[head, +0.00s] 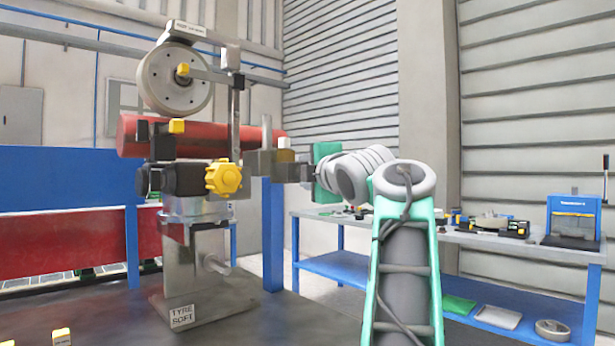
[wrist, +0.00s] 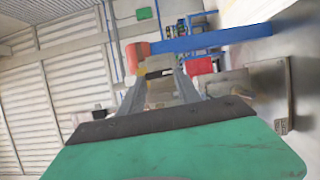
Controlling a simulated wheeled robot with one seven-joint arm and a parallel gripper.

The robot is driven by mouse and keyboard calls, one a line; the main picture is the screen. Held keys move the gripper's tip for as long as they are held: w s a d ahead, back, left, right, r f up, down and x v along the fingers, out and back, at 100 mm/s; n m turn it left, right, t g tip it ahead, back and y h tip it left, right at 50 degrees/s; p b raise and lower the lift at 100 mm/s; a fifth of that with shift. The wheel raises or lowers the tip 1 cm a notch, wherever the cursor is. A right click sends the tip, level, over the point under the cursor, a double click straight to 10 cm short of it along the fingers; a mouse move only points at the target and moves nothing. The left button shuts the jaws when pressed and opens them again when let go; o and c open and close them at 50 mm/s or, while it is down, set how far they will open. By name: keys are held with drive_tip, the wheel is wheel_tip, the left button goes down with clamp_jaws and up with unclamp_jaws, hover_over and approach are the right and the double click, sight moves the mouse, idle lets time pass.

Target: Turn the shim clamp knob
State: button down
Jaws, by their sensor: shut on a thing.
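The machine (head: 195,225) stands on a dark bench at left in the head view, with a grey wheel at its top and a yellow lobed knob (head: 223,178) on its front. A metal block (head: 268,163) sits at its right side. My gripper (head: 297,171) reaches in from the right, its fingers at this block, and is shut. What it holds, apparently the shim clamp knob, is mostly hidden in the head view. In the wrist view my gripper's two grey fingers (wrist: 160,88) converge on a small part against the machine; its outline is blurred.
A red cylinder (head: 190,136) lies behind the machine. A blue post (head: 272,235) stands close below my gripper. A workbench (head: 465,240) with several tools and a blue press (head: 572,218) is at right. Small yellow-topped blocks (head: 61,337) are at the front left.

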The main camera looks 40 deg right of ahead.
drive_tip(key=c, duration=0.8)
unclamp_jaws()
drive_tip(key=shift+c, duration=0.2)
drive_tip(key=v, duration=0.7)
drive_tip(key=shift+s, duration=0.4)
drive_tip(key=shift+a, duration=0.1)
